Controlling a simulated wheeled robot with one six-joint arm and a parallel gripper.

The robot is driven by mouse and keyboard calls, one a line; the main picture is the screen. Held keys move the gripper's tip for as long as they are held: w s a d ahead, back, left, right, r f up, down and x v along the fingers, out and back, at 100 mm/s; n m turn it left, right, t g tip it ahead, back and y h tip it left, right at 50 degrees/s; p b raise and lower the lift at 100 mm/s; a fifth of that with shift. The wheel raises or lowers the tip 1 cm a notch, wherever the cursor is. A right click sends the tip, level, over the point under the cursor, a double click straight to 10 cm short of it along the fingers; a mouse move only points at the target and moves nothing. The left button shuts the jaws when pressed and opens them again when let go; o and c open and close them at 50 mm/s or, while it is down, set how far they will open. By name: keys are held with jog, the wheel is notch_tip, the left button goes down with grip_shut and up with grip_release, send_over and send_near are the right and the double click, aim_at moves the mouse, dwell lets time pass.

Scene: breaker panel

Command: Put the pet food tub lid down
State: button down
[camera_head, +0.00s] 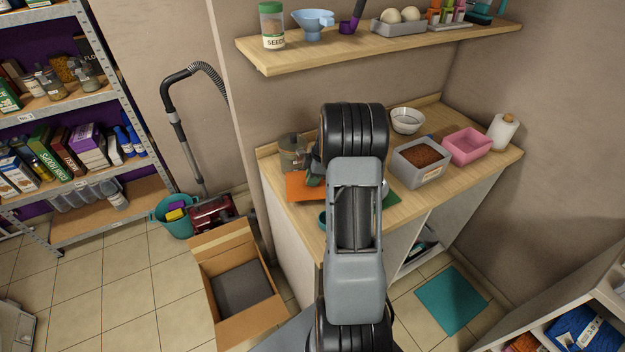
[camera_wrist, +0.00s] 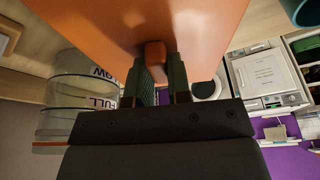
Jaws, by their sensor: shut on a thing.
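The orange lid (camera_head: 298,188) is flat and level over the left part of the wooden counter (camera_head: 408,212). I cannot tell whether it touches the counter. My gripper (camera_head: 314,178) is at the lid's right side, partly hidden by my arm. In the wrist view my gripper (camera_wrist: 158,84) is shut on the lid's small orange knob (camera_wrist: 155,54), and the orange lid (camera_wrist: 85,22) spreads out beyond the fingers. The grey tub (camera_head: 421,178), filled with brown pet food, stands uncovered on the counter to the right of my arm.
A clear jar (camera_head: 291,150) stands just behind the lid; it also shows in the wrist view (camera_wrist: 72,110). A teal bowl (camera_head: 323,219) is near the front edge. A shelf (camera_head: 380,45) hangs above.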

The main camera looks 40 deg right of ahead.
jog(key=shift+f, duration=0.8)
jog(key=shift+f+b, duration=0.45)
jog(key=c, duration=1.1)
grip_release()
jog(key=shift+r, duration=0.1)
jog(key=shift+o, duration=0.2)
jog(key=shift+r, duration=0.1)
